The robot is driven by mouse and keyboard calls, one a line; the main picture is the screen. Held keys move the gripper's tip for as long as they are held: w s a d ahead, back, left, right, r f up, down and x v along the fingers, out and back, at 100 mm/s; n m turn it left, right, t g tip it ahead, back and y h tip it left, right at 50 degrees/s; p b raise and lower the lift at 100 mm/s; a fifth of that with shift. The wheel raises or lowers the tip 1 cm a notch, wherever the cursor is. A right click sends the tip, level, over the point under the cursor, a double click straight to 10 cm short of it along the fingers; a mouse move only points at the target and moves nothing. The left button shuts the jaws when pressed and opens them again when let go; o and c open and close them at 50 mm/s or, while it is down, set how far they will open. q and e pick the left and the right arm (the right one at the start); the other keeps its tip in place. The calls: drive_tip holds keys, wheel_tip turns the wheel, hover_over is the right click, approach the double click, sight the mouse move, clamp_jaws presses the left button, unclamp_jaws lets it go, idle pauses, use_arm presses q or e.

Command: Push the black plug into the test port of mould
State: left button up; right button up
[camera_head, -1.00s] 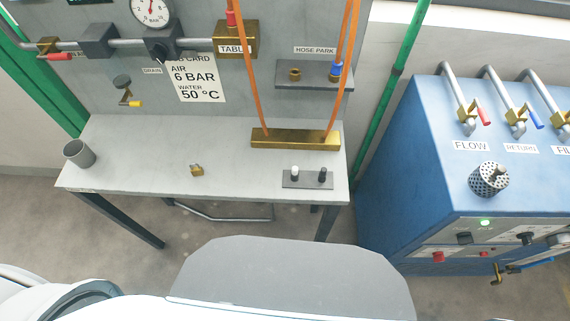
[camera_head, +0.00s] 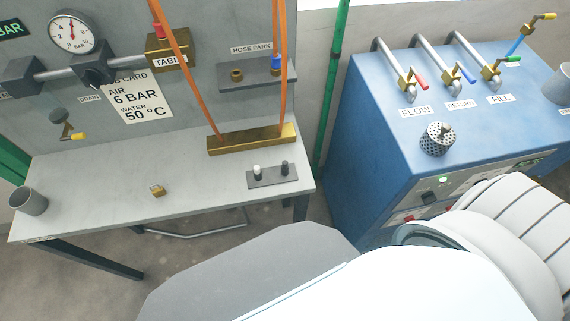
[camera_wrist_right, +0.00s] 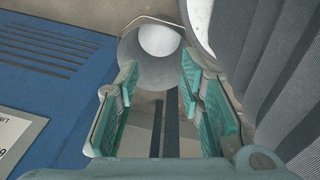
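The black plug (camera_head: 284,167) stands upright in a small dark holder (camera_head: 273,178) at the right of the bench, beside a white plug (camera_head: 257,171). A long brass block (camera_head: 252,140), which I take for the mould, lies just behind the holder with two orange hoses running up from it. I cannot make out its test port. My right gripper (camera_wrist_right: 158,80) shows only in the right wrist view. Its teal-padded fingers are apart with nothing held between them. My left gripper is in no view.
A blue machine (camera_head: 352,150) with valves stands to the right, beyond a green pipe (camera_head: 331,80). The bench's front middle is clear.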

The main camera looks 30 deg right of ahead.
drive_tip(key=w+a+r+m+p, duration=0.1)
drive_tip(key=w+r+m+p, duration=0.1)
drive_tip(key=w+r, duration=0.6)
drive_tip(key=w+a+r+m+p, duration=0.15)
drive_tip(key=w+r, duration=0.35)
drive_tip(key=w, duration=0.5)
drive_tip(key=w+a+r+m, duration=0.1)
drive_tip(key=w+r+m, duration=0.4)
drive_tip(key=r, duration=0.3)
drive_tip(key=w+a+r+m+p, duration=0.1)
drive_tip(key=w+r+m, duration=0.5)
drive_tip(key=w+r, duration=0.2)
drive_tip(key=w+a+r+m+g+p, duration=0.1)
drive_tip(key=w+a+r+m, duration=0.1)
drive_tip(key=w+r+m, duration=0.4)
wheel_tip(320, 180, up, 3)
drive_tip(key=shift+w+r+y, duration=0.15)
drive_tip(key=shift+y, duration=0.25)
drive_tip(key=shift+w+a+r, duration=0.1)
drive_tip(key=shift+r, duration=0.1)
drive_tip(key=shift+m, duration=0.25)
drive_tip(key=shift+s+r, duration=0.1)
drive_tip(key=shift+s, duration=0.1)
